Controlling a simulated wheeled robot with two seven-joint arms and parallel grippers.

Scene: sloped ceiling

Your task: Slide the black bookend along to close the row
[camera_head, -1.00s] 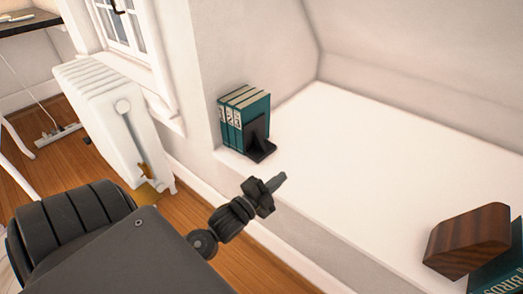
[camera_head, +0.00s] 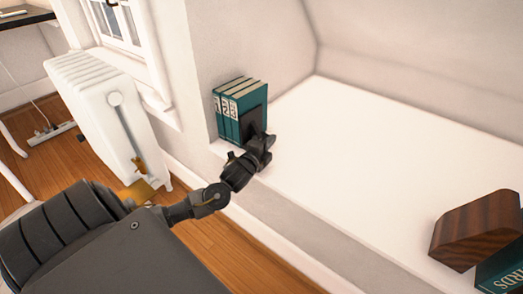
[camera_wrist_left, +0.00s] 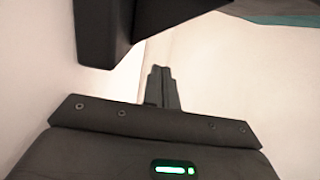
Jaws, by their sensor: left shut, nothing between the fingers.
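The black bookend (camera_head: 254,118) stands upright against the right side of a short row of teal books (camera_head: 229,112) on the white ledge. Its lower part is hidden behind my left gripper (camera_head: 269,141) in the head view. In the left wrist view, a black shape that looks like the bookend (camera_wrist_left: 98,32) fills the upper left. There, the fingers of the left gripper (camera_wrist_left: 161,72) are shut and empty, pointing up the picture, with a pale gap between them and the black shape. I cannot tell whether they touch anything. My right gripper is not in view.
The white ledge (camera_head: 360,150) is clear between the row and a dark wooden block (camera_head: 474,228) at the lower right. A dark teal book (camera_head: 502,268) lies by that block. A white radiator (camera_head: 98,115) stands left of the ledge. The wall rises behind the books.

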